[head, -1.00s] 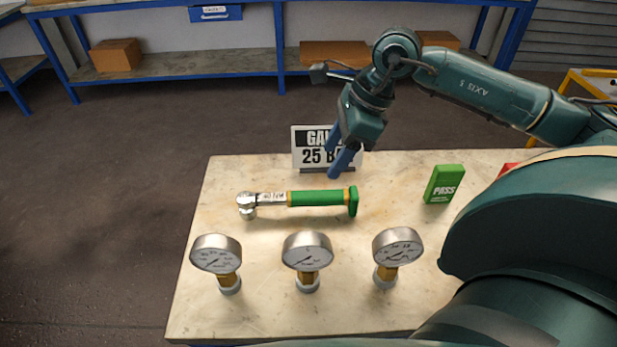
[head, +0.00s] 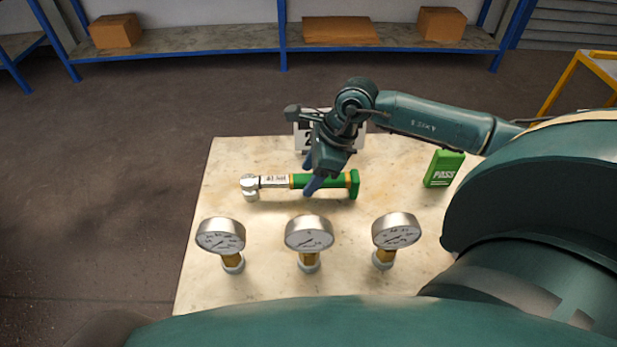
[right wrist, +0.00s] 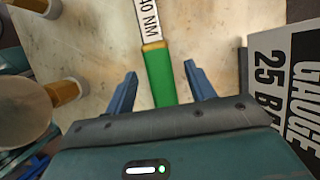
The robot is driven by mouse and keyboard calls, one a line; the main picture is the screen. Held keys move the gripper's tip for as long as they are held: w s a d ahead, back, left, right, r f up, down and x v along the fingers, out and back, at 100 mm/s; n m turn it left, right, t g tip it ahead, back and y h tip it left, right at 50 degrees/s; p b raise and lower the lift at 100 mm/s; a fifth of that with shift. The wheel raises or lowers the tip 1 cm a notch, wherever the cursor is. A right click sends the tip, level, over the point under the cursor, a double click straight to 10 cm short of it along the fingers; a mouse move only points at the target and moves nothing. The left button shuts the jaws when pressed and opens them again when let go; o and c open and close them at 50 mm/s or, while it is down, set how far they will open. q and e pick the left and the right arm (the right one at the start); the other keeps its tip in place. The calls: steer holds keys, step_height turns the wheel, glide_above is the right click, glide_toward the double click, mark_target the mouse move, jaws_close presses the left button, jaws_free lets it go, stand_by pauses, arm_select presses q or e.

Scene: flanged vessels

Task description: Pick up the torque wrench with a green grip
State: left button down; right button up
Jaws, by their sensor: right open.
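The torque wrench (head: 274,182) lies flat on the table, its silver head to the left and its green grip (head: 337,181) to the right. My right gripper (head: 311,181) is over the green grip and hides part of it. In the right wrist view the green grip (right wrist: 160,76) runs between the two open blue fingers of my right gripper (right wrist: 157,90), with a gap on each side. The end of the grip is hidden behind the gripper body there. My left gripper is not in view.
Three pressure gauges (head: 309,234) stand in a row in front of the wrench. A gauge sign (right wrist: 285,85) stands behind it, close to my right gripper. A green PASS block (head: 444,168) stands to the right. The table's (head: 215,190) left part is clear.

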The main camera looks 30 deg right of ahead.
steer(key=shift+w+a+f, duration=0.15)
steer(key=shift+a+f, duration=0.1)
steer(key=shift+f, duration=0.4)
steer(key=shift+c, duration=0.5)
steer(key=shift+r, duration=0.1)
steer(key=c, duration=1.1)
